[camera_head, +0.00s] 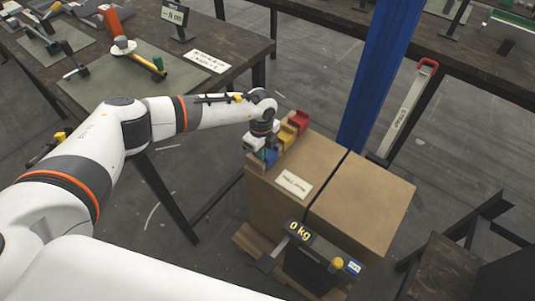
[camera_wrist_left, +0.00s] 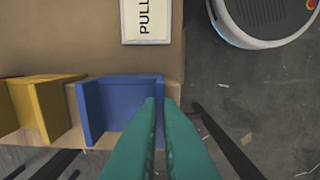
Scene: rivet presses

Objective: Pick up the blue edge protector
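The blue edge protector (camera_wrist_left: 122,105) sits at the edge of the cardboard box, with a raised wall at its left side. It also shows in the head view (camera_head: 270,157), partly hidden under my left gripper. My left gripper (camera_wrist_left: 161,100) has its two teal fingers close together at the right end of the blue protector. A narrow gap shows between the fingers, with blue and dark in it. I cannot tell whether they clamp the protector's right wall or only straddle it. My right gripper is out of view.
A yellow protector (camera_head: 287,137) and a red protector (camera_head: 298,121) sit beside the blue one on the cardboard box (camera_head: 321,159). A white label (camera_head: 294,184) lies on the box. A blue post (camera_head: 376,80) stands behind; a scale display (camera_head: 299,231) stands in front.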

